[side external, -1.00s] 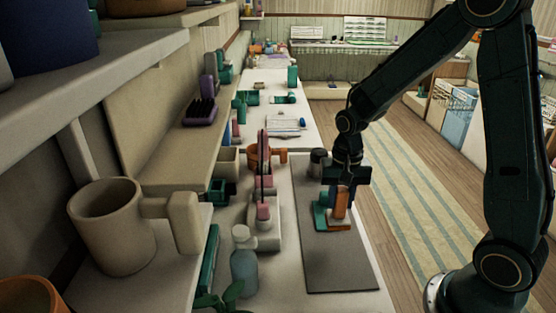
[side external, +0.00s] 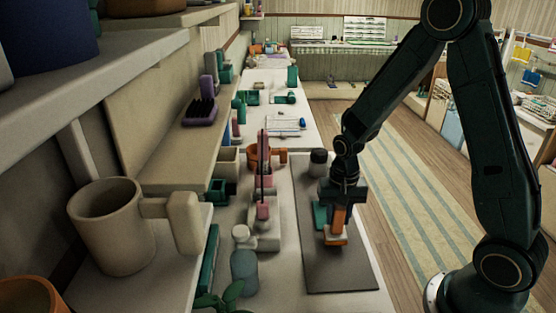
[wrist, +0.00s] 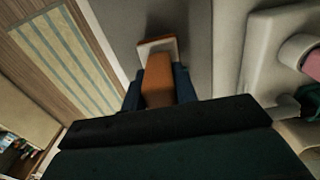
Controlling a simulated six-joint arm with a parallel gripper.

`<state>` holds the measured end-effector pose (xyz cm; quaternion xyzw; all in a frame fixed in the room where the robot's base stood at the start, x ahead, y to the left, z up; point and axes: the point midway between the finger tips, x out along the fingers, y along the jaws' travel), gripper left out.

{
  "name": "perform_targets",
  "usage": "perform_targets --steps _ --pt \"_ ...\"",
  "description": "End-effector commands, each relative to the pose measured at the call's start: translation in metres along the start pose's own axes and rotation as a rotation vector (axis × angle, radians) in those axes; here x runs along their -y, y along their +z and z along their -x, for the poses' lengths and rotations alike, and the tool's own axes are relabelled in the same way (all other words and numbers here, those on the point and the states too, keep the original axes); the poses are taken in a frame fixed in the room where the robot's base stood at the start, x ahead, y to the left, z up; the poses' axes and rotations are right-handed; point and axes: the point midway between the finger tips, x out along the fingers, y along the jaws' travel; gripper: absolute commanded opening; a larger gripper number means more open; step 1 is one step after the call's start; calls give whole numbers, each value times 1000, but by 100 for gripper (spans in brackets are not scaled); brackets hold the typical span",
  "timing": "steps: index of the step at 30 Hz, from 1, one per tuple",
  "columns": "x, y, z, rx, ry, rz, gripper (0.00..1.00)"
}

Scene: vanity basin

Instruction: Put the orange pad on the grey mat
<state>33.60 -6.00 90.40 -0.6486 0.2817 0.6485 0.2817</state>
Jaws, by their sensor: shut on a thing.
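The orange pad (side external: 338,216) has an upright orange block and a pale, orange-edged foot. My gripper (side external: 339,206) points down and is shut on the block. In the wrist view the orange pad (wrist: 158,85) sits between the two blue fingers of my gripper (wrist: 160,92), with its foot beyond them. The grey mat (side external: 342,276) lies along the right side of the counter. The pad is over the mat's middle, upright; I cannot tell whether its foot touches the mat. The grey mat also shows in the wrist view (wrist: 187,28).
A teal piece (side external: 319,214) stands on the mat just left of the pad. A dark jar (side external: 318,163) is at the mat's far end. A pink item on a pale stand (side external: 263,235) and a blue-grey bottle (side external: 244,270) are left of the mat. The mat's near part is clear.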

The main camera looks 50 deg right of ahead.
Motion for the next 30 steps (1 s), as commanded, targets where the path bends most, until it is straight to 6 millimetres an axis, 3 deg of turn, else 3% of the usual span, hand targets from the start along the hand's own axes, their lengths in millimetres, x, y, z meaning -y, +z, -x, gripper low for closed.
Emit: perform_targets --steps 30 --pt "0 0 -9 0 0 0 0"
